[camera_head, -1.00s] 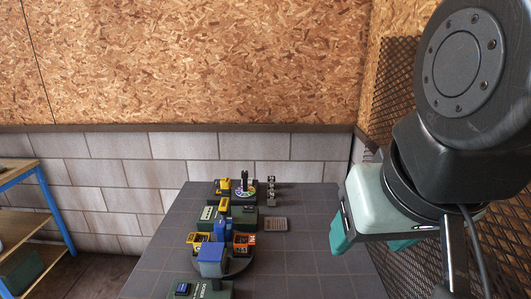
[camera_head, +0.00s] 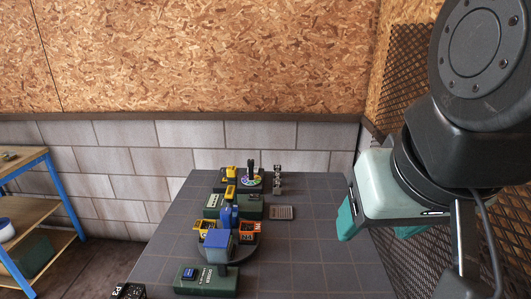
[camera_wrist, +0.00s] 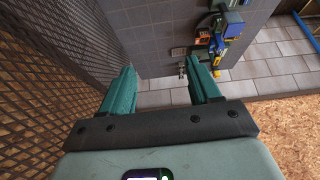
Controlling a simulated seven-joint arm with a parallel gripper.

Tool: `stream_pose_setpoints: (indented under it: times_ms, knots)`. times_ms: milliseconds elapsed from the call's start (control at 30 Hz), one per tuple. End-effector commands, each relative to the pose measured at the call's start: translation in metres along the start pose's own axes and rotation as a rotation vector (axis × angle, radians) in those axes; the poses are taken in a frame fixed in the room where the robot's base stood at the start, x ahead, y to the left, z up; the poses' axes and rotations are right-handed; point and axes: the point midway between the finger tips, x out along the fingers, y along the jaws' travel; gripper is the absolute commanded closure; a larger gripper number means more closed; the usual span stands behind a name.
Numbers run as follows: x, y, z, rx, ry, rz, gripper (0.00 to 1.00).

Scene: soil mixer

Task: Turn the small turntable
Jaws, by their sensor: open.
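A small round turntable (camera_head: 250,181) with a multicoloured disc and a dark upright knob stands at the back of the dark table. A larger dark round platform (camera_head: 248,250) nearer the front carries yellow, orange and blue-grey containers around a blue post. I cannot tell for sure which one the task means. My gripper (camera_head: 347,219) is at the right, above the table's right side and well apart from both. In the wrist view my gripper (camera_wrist: 162,76) shows two teal fingers spread apart with nothing between them. The small disc is not clear in that view.
The dark tiled table (camera_head: 315,240) is bare on its right side. Green and yellow devices (camera_head: 222,205), a grey pad (camera_head: 281,212) and a green box (camera_head: 207,280) stand on it. A black mesh panel (camera_head: 402,90) is at the right. A blue-framed shelf (camera_head: 62,205) is at the left.

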Motion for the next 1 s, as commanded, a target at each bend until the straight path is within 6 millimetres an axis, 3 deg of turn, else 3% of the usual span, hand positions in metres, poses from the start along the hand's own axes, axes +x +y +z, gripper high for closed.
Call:
stream_pose_setpoints:
  times_ms: [267,367,467,567,767,1000]
  knots:
    - [0.001,-0.001,-0.004,0.001,-0.002,-0.003,0.36]
    - [0.005,-0.004,-0.019,0.006,-0.013,-0.015,0.36]
    - [0.015,-0.011,-0.051,0.019,-0.029,-0.035,0.36]
    - [0.035,-0.024,-0.089,0.038,-0.049,-0.054,0.36]
    - [0.094,-0.063,-0.160,0.069,-0.083,-0.066,0.36]
    - [0.192,-0.131,-0.214,0.083,-0.110,-0.047,0.36]
